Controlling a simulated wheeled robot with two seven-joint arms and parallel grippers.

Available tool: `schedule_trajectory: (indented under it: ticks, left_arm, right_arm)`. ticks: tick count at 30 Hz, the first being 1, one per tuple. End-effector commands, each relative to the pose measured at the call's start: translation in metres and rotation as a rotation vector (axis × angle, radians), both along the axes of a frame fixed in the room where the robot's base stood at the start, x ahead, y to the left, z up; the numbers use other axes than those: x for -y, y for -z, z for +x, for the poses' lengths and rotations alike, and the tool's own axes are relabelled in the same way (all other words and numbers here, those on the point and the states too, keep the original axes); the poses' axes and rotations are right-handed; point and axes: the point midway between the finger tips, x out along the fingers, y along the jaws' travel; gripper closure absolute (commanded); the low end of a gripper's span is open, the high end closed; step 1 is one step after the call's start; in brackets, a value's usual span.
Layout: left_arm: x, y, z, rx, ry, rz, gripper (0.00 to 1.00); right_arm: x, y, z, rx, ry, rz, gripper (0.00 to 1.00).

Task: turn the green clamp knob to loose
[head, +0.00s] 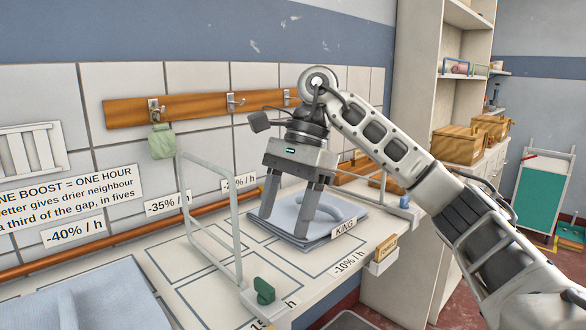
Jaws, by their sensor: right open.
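The green clamp knob (265,291) sits on a light grey block at the front edge of the white table, by the foot of a metal hoop frame (238,238). Its turn position is hard to read at this size. Whether the fingertips touch the cloth I cannot tell. My left gripper is not in view.
The hoop frame stands upright between my right gripper and the table's left part. Another folded blue cloth (85,308) lies at front left. A small wooden block (384,248) sits in a holder on the front edge.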

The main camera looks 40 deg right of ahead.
Motion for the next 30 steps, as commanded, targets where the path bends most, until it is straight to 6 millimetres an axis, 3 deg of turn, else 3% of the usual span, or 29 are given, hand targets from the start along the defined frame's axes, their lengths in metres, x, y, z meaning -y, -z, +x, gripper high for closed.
schedule_trajectory:
  ticks: [1, 3, 9, 30]
  left_arm:
    - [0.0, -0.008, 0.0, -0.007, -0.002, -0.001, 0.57]
    - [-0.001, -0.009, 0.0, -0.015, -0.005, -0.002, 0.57]
    - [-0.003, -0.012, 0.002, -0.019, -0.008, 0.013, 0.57]
    - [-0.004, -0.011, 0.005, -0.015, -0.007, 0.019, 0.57]
  right_arm:
    - [0.005, -0.018, 0.001, 0.003, 0.003, -0.001, 0.36]
    - [0.01, -0.028, 0.001, 0.003, 0.003, 0.0, 0.36]
    - [0.018, -0.045, 0.002, 0.0, 0.0, 0.0, 0.36]
    - [0.019, -0.047, 0.002, 0.0, 0.0, 0.001, 0.36]
